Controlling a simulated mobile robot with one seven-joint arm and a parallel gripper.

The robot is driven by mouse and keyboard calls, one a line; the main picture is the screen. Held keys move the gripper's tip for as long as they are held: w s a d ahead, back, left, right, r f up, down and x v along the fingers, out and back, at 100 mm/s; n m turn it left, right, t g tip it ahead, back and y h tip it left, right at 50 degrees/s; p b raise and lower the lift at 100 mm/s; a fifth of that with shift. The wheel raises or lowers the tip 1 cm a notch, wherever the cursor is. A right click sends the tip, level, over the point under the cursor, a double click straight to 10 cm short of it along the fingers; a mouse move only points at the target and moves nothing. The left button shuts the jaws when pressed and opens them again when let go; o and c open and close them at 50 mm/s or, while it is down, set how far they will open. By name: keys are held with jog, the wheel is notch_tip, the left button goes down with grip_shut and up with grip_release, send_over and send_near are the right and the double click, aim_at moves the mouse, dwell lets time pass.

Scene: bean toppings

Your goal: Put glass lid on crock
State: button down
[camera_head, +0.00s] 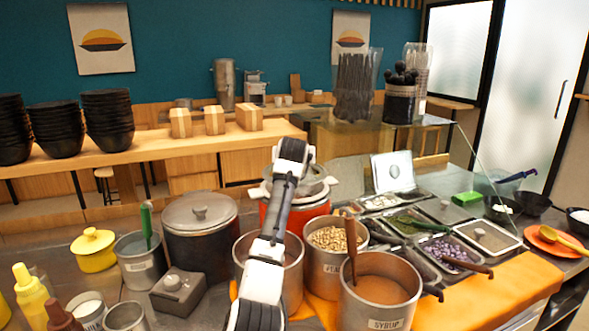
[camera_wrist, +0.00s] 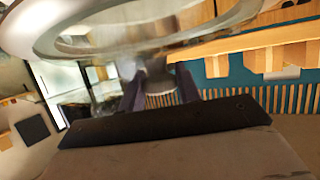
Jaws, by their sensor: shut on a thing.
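The glass lid (camera_wrist: 215,28) is clear with a pale rim and fills the top of the wrist view. My gripper (camera_wrist: 158,80) is shut on its knob. In the head view, an orange-red pot, which I take as the crock (camera_head: 268,214), stands behind my arm, its middle hidden. A pale rounded rim (camera_head: 318,184) shows at its top beside my arm. I cannot tell whether the lid touches the crock or hangs above it. My gripper's fingers are hidden by my arm in the head view.
Close around the crock stand a dark lidded pot (camera_head: 200,228), a steel pot of beans (camera_head: 334,238) and a syrup pot (camera_head: 380,295) with a ladle. Topping trays (camera_head: 483,238) lie to the right. A glass guard (camera_head: 480,150) stands behind the trays.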

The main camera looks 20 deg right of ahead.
jog(key=shift+f+p, duration=0.35)
jog(key=shift+f, duration=1.5)
jog(key=c, duration=1)
grip_release()
jog(key=shift+f, duration=0.15)
jog(key=b+v, duration=0.3)
jog(key=v, duration=0.9)
jog(key=shift+b, duration=0.4)
